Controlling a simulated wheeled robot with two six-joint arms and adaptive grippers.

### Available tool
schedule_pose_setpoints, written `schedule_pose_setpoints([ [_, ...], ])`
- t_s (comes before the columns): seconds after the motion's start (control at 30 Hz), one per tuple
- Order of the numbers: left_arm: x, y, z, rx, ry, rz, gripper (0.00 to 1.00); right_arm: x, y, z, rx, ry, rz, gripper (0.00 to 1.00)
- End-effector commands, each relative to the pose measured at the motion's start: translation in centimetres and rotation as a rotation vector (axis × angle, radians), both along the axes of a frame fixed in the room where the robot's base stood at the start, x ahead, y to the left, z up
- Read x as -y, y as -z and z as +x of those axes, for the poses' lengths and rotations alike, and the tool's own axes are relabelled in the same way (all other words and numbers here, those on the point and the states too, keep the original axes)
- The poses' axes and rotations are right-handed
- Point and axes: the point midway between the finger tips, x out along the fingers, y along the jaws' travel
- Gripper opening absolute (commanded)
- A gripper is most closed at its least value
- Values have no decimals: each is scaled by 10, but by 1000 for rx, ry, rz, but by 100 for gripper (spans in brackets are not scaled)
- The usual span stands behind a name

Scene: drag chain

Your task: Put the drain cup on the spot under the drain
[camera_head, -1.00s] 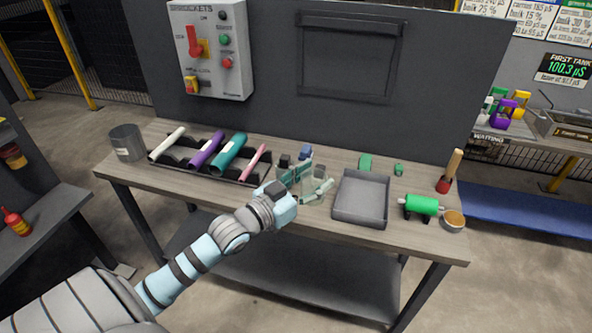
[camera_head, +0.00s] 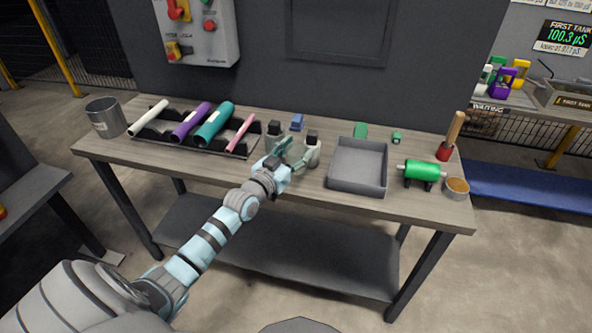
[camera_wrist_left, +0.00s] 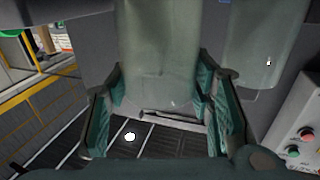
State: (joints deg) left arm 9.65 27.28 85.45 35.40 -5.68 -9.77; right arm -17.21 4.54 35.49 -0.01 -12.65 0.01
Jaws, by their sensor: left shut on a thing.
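My left gripper (camera_head: 286,156) is over the front middle of the workbench, between two small pale pieces with dark tops, one left (camera_head: 273,134) and one right (camera_head: 312,150). In the left wrist view its teal fingers (camera_wrist_left: 161,95) are shut on a translucent grey-green cup-like cylinder (camera_wrist_left: 160,55), which I take for the drain cup. The cup is too small and covered to make out in the head view. A second translucent cylinder (camera_wrist_left: 262,45) shows to its right in the wrist view. I cannot make out the drain or the spot under it. My right gripper is not in view.
A rack with coloured rolls (camera_head: 213,124) and a metal can (camera_head: 105,117) stand to the left. A grey tray (camera_head: 357,188) is close on the right. Beyond it are a green roller (camera_head: 424,168), a small cup (camera_head: 456,189) and a wooden-handled tool (camera_head: 454,131).

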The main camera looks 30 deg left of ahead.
Motion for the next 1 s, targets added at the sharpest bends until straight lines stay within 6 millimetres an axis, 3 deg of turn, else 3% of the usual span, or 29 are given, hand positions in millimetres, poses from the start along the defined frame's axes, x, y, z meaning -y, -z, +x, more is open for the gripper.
schedule_pose_setpoints([
  [0.03, 0, 20, 0, -1, 0, -1, 20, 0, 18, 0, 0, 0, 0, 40],
  [0.1, 0, 31, 0, -1, 0, -2, 20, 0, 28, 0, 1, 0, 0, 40],
  [0.43, 0, 30, 0, -1, 0, 0, 20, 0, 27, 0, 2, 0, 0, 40],
  [0.47, 0, 30, 0, -1, 0, -1, 49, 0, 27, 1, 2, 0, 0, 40],
  [0.57, 0, 29, 0, -1, 0, -1, 65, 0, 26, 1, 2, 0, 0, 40],
  [0.87, 0, 28, 0, -1, 0, -1, 68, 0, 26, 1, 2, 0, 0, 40],
  [1.0, 0, 23, -7, -3, 0, 0, 68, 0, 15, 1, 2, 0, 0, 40],
])
